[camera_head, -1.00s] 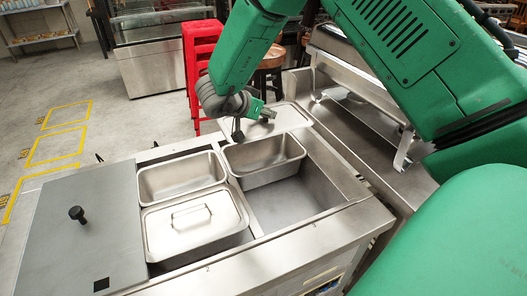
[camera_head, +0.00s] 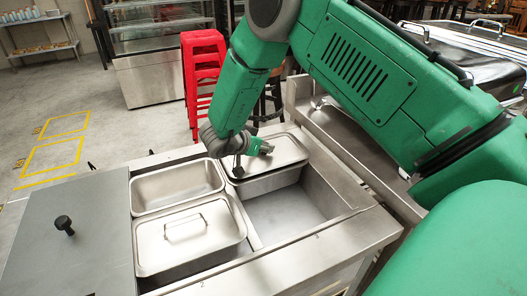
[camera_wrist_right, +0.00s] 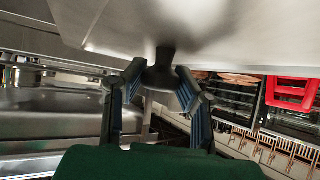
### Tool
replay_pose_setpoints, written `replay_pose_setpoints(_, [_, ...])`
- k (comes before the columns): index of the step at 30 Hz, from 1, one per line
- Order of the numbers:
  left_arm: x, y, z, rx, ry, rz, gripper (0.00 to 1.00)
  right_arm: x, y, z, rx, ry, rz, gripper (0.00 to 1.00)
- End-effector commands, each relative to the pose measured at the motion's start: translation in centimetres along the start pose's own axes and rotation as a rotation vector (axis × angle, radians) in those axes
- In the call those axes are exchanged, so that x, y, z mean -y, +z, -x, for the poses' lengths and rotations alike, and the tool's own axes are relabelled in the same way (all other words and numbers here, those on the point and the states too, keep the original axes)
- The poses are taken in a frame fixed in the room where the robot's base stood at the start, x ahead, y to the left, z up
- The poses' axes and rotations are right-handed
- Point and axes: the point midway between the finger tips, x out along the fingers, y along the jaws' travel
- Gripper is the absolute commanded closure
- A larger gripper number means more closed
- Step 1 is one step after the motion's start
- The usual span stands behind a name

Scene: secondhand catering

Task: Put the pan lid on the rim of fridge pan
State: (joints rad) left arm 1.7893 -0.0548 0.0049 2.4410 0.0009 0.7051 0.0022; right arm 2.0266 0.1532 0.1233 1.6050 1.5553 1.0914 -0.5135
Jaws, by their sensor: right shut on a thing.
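The steel pan lid (camera_head: 283,151) is over the back right fridge pan (camera_head: 268,184) and hides its opening. The pan's front wall shows below the lid's near edge. I cannot tell if the lid touches the rim or is just above it. My right gripper (camera_head: 238,165) is at the lid's left side, shut on its handle. In the right wrist view, the gripper's fingers (camera_wrist_right: 158,85) close around a dark handle (camera_wrist_right: 162,68) against the pale steel lid (camera_wrist_right: 215,28). My left gripper is out of view.
An open pan (camera_head: 178,186) and a pan with a handled lid (camera_head: 191,233) sit left of it. A grey cover (camera_head: 70,240) with a black knob lies further left. The well bay (camera_head: 290,213) in front is empty. Red stools (camera_head: 203,70) stand behind.

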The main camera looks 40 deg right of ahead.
Motion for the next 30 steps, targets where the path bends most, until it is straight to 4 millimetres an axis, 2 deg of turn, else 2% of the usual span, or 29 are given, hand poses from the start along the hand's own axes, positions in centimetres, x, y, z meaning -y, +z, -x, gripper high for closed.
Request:
replay_pose_setpoints(3, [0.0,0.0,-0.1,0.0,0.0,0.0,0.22,0.1,1.4,-0.7,-0.003,-0.001,0.002,1.0])
replay_pose_setpoints(9, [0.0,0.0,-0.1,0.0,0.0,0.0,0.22,0.1,1.5,-0.9,-0.001,-0.002,0.001,1.0])
replay_pose_setpoints(10, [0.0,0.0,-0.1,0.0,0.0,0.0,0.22,0.0,1.5,-0.9,0.0,-0.001,0.001,0.65])
replay_pose_setpoints(11, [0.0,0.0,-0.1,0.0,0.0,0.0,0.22,0.0,1.5,-1.0,0.001,-0.001,0.001,0.55])
replay_pose_setpoints(23, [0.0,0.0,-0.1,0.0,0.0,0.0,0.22,0.0,1.4,-0.5,0.001,-0.002,0.001,0.55])
replay_pose_setpoints(26, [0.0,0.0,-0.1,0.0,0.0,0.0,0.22,0.1,1.4,0.8,0.001,-0.003,0.001,0.55])
replay_pose_setpoints(30, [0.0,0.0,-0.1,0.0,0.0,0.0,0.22,0.1,1.4,3.9,-0.001,-0.004,0.001,0.55])
